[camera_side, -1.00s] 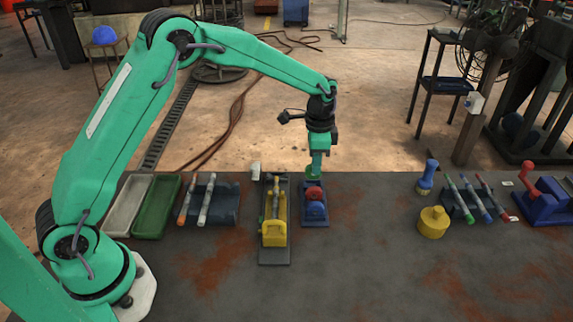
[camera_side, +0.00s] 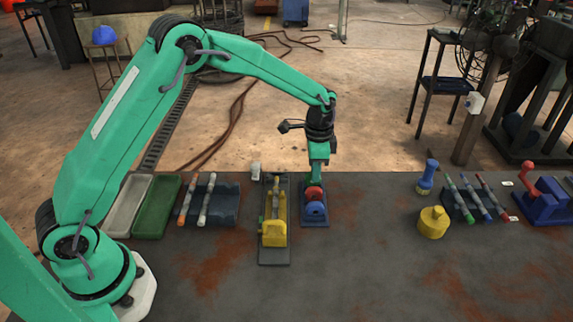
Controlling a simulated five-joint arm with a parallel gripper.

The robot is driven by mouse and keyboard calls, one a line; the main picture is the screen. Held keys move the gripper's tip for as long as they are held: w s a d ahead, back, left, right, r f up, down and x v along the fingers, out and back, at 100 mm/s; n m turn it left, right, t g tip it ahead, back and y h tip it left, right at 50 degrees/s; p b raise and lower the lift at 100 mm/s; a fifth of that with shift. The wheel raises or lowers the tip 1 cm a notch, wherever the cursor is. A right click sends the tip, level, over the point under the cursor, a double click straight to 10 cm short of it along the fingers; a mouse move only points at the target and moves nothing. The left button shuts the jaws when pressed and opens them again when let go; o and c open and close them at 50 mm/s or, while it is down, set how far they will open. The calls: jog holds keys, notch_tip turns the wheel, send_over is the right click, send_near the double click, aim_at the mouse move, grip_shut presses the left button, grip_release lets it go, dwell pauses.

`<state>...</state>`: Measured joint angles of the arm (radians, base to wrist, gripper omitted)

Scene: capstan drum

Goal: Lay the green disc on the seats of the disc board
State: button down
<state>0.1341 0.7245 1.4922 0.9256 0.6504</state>
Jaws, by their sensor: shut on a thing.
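The disc board (camera_side: 323,217) is a small blue-grey board near the middle of the bench. A red disc (camera_side: 314,192) and a blue disc (camera_side: 315,208) stand on it. My gripper (camera_side: 317,178) points down at the board's far end, just behind the red disc. It is shut on the green disc (camera_side: 312,182), of which only a small bright green part shows. The fingertips are small here, and the red disc partly hides what is below them. I cannot tell whether the green disc touches the seats.
A yellow device (camera_side: 273,234) on a dark base stands close to the board's left. Farther left are a dark rack with rods (camera_side: 225,205) and a green tray (camera_side: 157,208). A yellow weight (camera_side: 433,223) stands at right.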

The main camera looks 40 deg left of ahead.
dwell(0.4)
jog(key=c, duration=1.3)
grip_release()
jog(key=shift+r, duration=3.85)
